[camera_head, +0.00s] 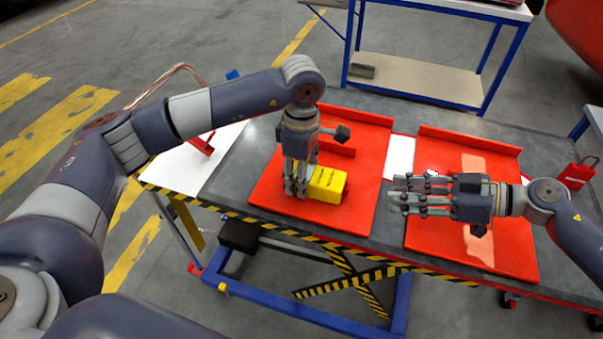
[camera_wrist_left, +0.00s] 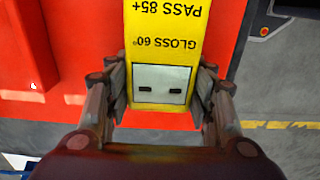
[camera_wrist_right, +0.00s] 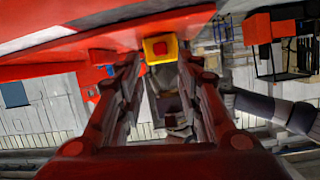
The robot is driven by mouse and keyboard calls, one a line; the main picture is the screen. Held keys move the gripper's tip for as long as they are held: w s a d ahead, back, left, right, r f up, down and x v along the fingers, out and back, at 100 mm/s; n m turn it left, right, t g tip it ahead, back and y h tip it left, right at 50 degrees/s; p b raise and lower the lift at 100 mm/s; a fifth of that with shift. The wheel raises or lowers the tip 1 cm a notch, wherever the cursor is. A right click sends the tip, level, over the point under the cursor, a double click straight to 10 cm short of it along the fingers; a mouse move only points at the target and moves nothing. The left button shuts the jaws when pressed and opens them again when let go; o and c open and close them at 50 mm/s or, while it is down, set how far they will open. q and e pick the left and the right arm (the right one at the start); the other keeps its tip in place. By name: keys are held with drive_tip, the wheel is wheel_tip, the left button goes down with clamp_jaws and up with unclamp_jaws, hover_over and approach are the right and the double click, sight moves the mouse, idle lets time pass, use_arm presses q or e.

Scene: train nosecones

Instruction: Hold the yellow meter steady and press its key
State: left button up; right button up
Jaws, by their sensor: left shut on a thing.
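The yellow meter (camera_head: 328,185) lies on the left red tray (camera_head: 358,218). My left gripper (camera_head: 296,188) comes down from above and is shut on the meter's left end. In the left wrist view the meter (camera_wrist_left: 160,20) shows printed text and a pale panel (camera_wrist_left: 160,85) with two dark slots, a finger on each side. My right gripper (camera_head: 396,194) is open and empty, level, pointing left at the meter from a short distance. In the right wrist view the meter's yellow end face (camera_wrist_right: 173,42) with its red key (camera_wrist_right: 160,48) shows between and beyond the fingertips.
A second red tray (camera_head: 500,262) lies under my right gripper, with a raised back edge. The grey table (camera_head: 222,180) has a striped front edge. A white sheet (camera_head: 400,157) lies between the trays. A blue-framed bench (camera_head: 420,80) stands behind.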

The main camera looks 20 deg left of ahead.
drive_tip(key=shift+f, duration=0.1)
idle(0.5)
drive_tip(key=shift+c, duration=0.5)
clamp_jaws()
idle(0.5)
